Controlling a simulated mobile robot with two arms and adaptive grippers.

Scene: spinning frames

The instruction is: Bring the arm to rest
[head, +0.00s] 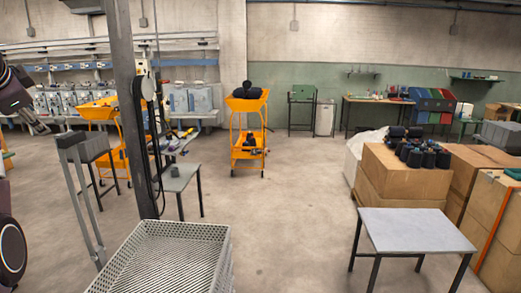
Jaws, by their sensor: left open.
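My left arm comes in at the left edge of the head view, dark and partly cut off by the frame. Its gripper (41,128) points down and to the right, is open and has nothing visible between its fingers. It appears in front of the row of machines in the background. My right gripper is not in view.
A grey perforated crate (228,240) stands at the bottom, beside a dark post (124,80). A grey-topped table (415,228) is at lower right, near cardboard boxes (400,190) bearing dark spools (428,159). An orange trolley (248,140) stands farther back. The middle floor is clear.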

